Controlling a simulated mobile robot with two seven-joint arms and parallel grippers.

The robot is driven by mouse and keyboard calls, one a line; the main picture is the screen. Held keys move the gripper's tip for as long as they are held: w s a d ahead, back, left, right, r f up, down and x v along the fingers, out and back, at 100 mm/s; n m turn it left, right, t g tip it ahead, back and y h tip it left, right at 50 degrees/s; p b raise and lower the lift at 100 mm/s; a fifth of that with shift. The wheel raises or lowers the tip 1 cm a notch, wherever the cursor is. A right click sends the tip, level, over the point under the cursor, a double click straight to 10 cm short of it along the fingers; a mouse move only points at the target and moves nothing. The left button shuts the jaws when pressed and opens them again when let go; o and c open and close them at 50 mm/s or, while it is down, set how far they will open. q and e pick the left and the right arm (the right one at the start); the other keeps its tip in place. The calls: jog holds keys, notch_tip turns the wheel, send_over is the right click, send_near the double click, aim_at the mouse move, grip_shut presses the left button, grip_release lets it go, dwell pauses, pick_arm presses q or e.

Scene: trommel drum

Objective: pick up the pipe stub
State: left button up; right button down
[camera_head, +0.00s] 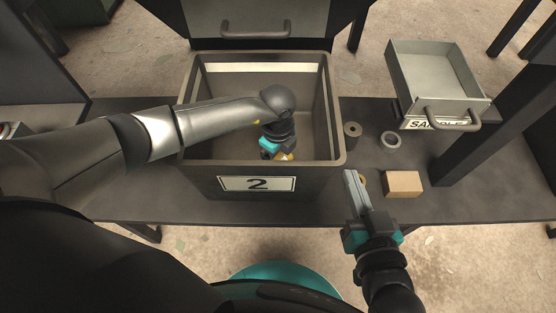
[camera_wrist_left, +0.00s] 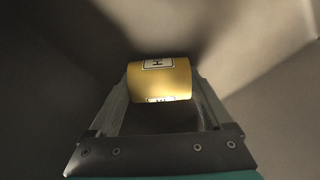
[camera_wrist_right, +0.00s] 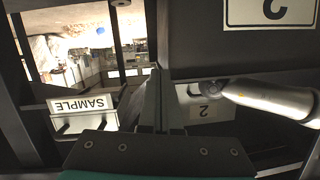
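On the table right of the bin stand a short grey hollow ring (camera_head: 391,140) and a brown holed cylinder (camera_head: 352,130); I cannot tell for sure which is the pipe stub, though the grey one looks like cut pipe. My left gripper (camera_head: 277,153) is down inside the bin. In the left wrist view its fingers (camera_wrist_left: 160,88) meet both sides of a yellow labelled cylinder (camera_wrist_left: 160,80), which shows partly in the head view (camera_head: 286,157). My right gripper (camera_head: 354,180) is shut and empty in front of the bin's right corner, apart from both hollow pieces.
The grey bin (camera_head: 207,177) is marked 2. A tan block (camera_head: 403,184) lies right of my right gripper, which partly hides a small brown thing (camera_head: 363,180). A tray labelled SAMPLE (camera_head: 436,70) stands at back right, near a dark post (camera_head: 490,130).

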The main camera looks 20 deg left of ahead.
aim_at(278, 157)
pick_arm(q)
jog(key=c, duration=0.8)
jog(key=shift+r, duration=0.2)
pick_arm(e)
jog(key=shift+d+f, duration=0.1)
jog(key=shift+d, duration=0.05)
